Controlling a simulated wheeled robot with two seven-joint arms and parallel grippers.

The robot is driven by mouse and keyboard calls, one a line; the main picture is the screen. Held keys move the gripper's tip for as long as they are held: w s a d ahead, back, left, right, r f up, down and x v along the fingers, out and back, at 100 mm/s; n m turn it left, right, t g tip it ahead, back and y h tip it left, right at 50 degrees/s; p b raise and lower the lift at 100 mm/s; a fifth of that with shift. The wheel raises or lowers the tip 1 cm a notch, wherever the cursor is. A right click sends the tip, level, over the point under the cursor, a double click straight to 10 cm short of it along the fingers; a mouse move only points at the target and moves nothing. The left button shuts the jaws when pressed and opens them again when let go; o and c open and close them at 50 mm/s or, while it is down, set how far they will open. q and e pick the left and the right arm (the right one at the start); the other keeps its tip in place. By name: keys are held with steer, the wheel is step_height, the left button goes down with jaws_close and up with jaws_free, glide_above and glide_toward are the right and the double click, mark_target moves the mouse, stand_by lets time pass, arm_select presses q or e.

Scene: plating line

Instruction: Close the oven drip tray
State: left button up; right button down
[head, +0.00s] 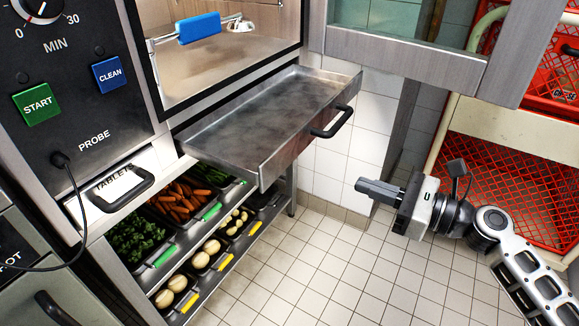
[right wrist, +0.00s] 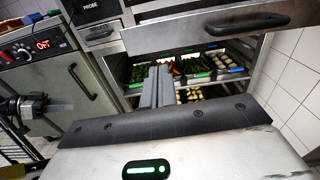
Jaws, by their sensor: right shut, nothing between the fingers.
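The oven drip tray (head: 265,115) is a shallow steel drawer under the oven. In the head view it is pulled out, with its inside showing. Its black bar handle (head: 332,122) is on the front face, toward the right. The tray front and handle (right wrist: 227,20) also show at the top of the right wrist view. My right gripper (head: 360,185) is shut and empty, to the right of the handle and clear of it. Its closed fingers (right wrist: 156,85) point toward the open space below the tray in the right wrist view.
A rack with vegetable pans (head: 170,205) stands below the tray. The oven door (head: 410,55) hangs open at upper right, above the gripper. Red crates (head: 500,175) on a cream shelf are at the right. The tiled floor (head: 330,265) is clear.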

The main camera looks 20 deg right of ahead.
arm_select(q)
steer(key=shift+w, duration=0.25)
arm_select(e)
glide_toward(288, 155)
steer(key=x, duration=0.6)
steer(key=shift+w+a+f, duration=0.1)
steer(key=shift+w+a, duration=0.15)
steer(key=shift+a, duration=0.1)
arm_select(q)
steer(key=shift+r, duration=0.1)
